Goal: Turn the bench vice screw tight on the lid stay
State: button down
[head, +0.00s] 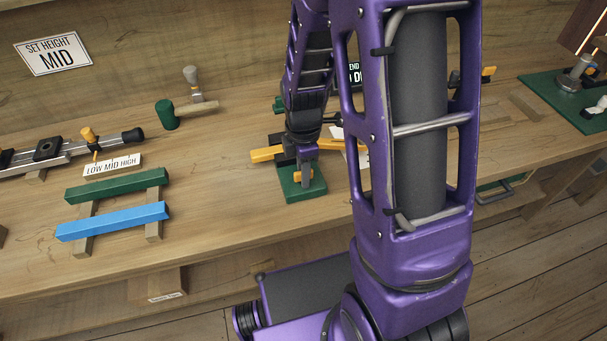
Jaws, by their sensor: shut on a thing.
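The bench vice (309,190) stands on a green base on the bench, largely hidden behind my gripper and arm. A long orange bar (265,155), perhaps the lid stay, lies across its dark jaws and sticks out to the left. My gripper (304,176) points down at the front of the vice. It is shut on a small orange piece that looks like the vice screw's handle. The fingers hide most of that piece, and I cannot tell how tight the jaws sit on the bar.
A green bar (117,185) and a blue bar (113,221) lie on wooden rests at the left. Behind them are a rail (70,152) and a LOW MID HIGH label (112,166). A green mallet (168,114) lies further back. A sign (56,53) reads SET HEIGHT MID.

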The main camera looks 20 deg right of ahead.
jog(key=shift+m, duration=0.3)
jog(key=m, duration=0.3)
jog(key=shift+m, duration=0.3)
jog(key=shift+m+p, duration=0.3)
jog(key=shift+m, duration=0.4)
jog(key=m, duration=0.2)
jog(key=shift+m, duration=0.3)
jog(key=m+p, duration=0.1)
jog(key=m, duration=0.3)
jog(key=c, duration=1)
grip_release()
